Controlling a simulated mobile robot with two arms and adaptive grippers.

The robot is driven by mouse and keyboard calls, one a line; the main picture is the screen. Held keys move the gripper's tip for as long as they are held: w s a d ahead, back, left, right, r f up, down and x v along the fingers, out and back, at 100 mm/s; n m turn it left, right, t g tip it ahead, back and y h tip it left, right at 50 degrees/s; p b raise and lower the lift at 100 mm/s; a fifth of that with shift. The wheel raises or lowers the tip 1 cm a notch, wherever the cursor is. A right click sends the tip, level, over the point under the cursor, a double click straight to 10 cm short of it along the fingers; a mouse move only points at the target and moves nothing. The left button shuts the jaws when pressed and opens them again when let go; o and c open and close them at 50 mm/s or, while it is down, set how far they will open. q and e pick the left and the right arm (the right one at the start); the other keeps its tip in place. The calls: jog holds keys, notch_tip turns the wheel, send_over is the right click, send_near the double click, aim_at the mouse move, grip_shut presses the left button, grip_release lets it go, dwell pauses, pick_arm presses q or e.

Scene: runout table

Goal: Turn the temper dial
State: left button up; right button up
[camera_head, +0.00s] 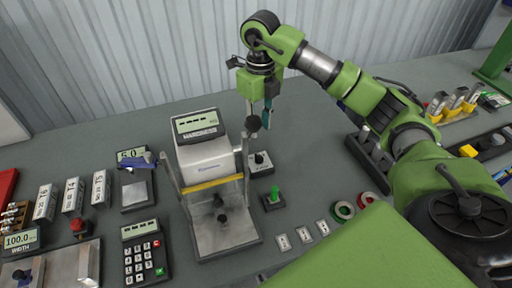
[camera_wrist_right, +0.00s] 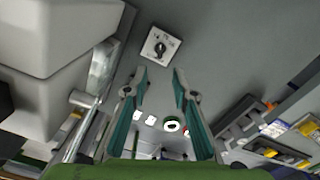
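The temper dial (camera_head: 260,160) is a small pale square plate with a black round knob, on the table just right of the hardness tester. In the right wrist view the dial (camera_wrist_right: 160,46) lies ahead of the fingertips, with markings around its knob. My right gripper (camera_head: 266,120) hangs pointing down above and behind the dial area, apart from it. In the wrist view its two teal-lined fingers (camera_wrist_right: 159,76) are spread with nothing between them. My left gripper is not in view.
The hardness tester (camera_head: 205,160) stands close left, its upright lever with a black ball (camera_head: 253,122) near my right fingers. A green-knobbed switch (camera_head: 273,198) sits in front of the dial. A keypad (camera_head: 145,258) is left. Bare table lies behind the dial.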

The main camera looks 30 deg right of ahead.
jog(key=p, duration=0.2)
send_over(259, 155)
jog(key=f, duration=0.5)
jog(key=shift+s+f, duration=0.2)
jog(key=shift+f, duration=0.1)
notch_tip(259, 155, down, 5)
jog(key=shift+w+f+p, duration=0.15)
jog(key=shift+p, duration=0.45)
jog(key=shift+f, duration=0.45)
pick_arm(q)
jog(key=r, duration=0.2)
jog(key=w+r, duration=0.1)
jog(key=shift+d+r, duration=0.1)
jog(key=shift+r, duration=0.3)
pick_arm(e)
grip_shut()
